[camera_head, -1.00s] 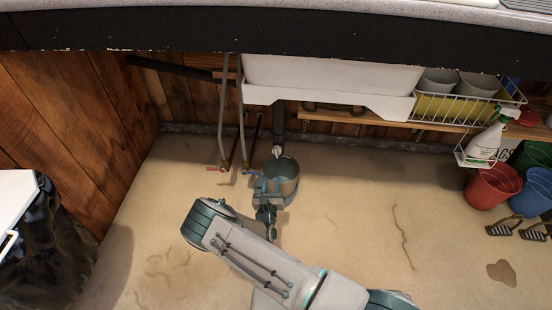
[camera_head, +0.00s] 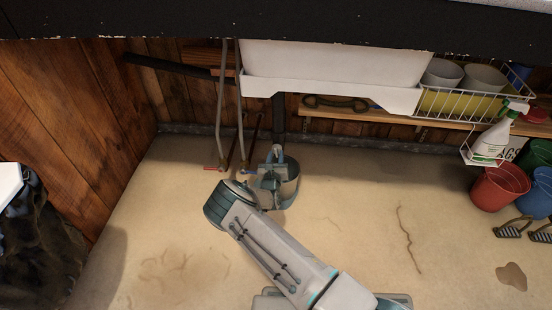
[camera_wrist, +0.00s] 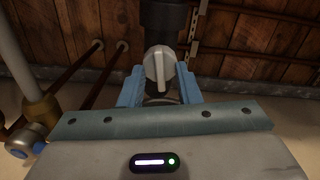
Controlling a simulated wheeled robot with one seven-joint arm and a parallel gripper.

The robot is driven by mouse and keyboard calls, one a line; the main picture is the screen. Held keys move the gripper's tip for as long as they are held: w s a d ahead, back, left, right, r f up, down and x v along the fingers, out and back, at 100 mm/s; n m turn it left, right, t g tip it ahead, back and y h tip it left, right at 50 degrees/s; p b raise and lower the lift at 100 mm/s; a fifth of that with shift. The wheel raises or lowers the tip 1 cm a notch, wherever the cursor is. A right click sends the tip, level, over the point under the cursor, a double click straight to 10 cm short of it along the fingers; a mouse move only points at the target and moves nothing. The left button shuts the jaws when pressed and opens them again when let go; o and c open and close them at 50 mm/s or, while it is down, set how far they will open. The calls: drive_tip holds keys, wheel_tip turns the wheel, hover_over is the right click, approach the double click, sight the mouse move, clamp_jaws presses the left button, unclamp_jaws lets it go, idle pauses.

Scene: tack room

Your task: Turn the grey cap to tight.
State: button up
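The grey cap (camera_wrist: 159,68) shows in the wrist view as a round knob with a raised grip bar, which stands close to upright in the picture. It sits at the lower end of a dark pipe (camera_wrist: 163,16). My gripper (camera_wrist: 158,72) is open, with one blue finger on each side of the cap. A narrow gap shows on the left; I cannot tell whether the right finger touches. In the head view my gripper (camera_head: 277,154) is at the foot of the dark drain pipe (camera_head: 279,116) and hides most of the cap.
A metal bucket (camera_head: 291,188) stands on the floor beneath my gripper. Hoses with red (camera_head: 211,168) and blue valve handles run close on the left. A white basin (camera_head: 330,68) hangs above. A spray bottle (camera_head: 494,140) and red bucket (camera_head: 499,187) are right; the floor between is clear.

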clamp_jaws()
drive_tip(key=shift+r+m+p, duration=0.1)
drive_tip(key=shift+m+p, duration=0.2)
drive_tip(key=shift+p, duration=0.1)
drive_tip(key=m+p, duration=0.2)
drive_tip(key=shift+r+m+p, duration=0.1)
drive_tip(key=shift+m+p, duration=0.2)
drive_tip(key=shift+m, duration=0.1)
drive_tip(key=m+p, duration=0.3)
drive_tip(key=m, duration=0.2)
drive_tip(key=m+p, duration=0.2)
drive_tip(key=m, duration=0.4)
drive_tip(key=m+p, duration=0.2)
drive_tip(key=m, duration=0.3)
drive_tip(key=shift+f, duration=0.2)
drive_tip(key=shift+m, duration=0.4)
